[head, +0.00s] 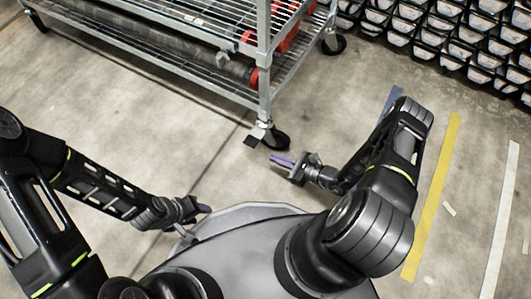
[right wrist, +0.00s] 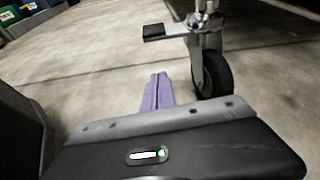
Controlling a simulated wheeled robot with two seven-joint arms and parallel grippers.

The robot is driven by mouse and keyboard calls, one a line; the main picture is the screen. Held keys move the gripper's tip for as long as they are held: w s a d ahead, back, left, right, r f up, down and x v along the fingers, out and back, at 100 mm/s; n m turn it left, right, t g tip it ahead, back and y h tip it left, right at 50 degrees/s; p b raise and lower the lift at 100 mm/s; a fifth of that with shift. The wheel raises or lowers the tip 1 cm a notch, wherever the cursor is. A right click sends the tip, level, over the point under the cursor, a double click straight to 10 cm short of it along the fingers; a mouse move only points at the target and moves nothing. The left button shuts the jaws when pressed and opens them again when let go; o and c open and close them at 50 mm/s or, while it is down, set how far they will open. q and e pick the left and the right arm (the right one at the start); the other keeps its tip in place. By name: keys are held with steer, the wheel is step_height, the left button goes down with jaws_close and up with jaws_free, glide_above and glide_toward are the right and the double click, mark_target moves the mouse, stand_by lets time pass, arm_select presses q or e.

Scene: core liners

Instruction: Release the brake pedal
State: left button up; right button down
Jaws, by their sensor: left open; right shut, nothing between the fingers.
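The brake pedal (head: 251,141) is a small black tab sticking out to the left of the cart's near caster (head: 277,139). In the right wrist view the pedal (right wrist: 156,32) stands out level from the caster (right wrist: 212,75), above the floor. My right gripper (head: 283,161), with purple fingers, is shut and empty. It is low in front of the caster, apart from the pedal; its fingers (right wrist: 157,92) point toward the caster area in the right wrist view. My left gripper (head: 203,209) is open and empty near my base, away from the cart.
The wire-shelf cart (head: 180,75) carries a long dark tube (head: 185,48) and red-ended items. Stacked black bins with white contents (head: 450,40) fill the back right. Yellow (head: 435,195) and white (head: 500,220) floor lines run at the right. The floor left of the caster is clear.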

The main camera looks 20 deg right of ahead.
steer(key=shift+p+v, duration=0.3)
steer(key=shift+v, duration=1.4)
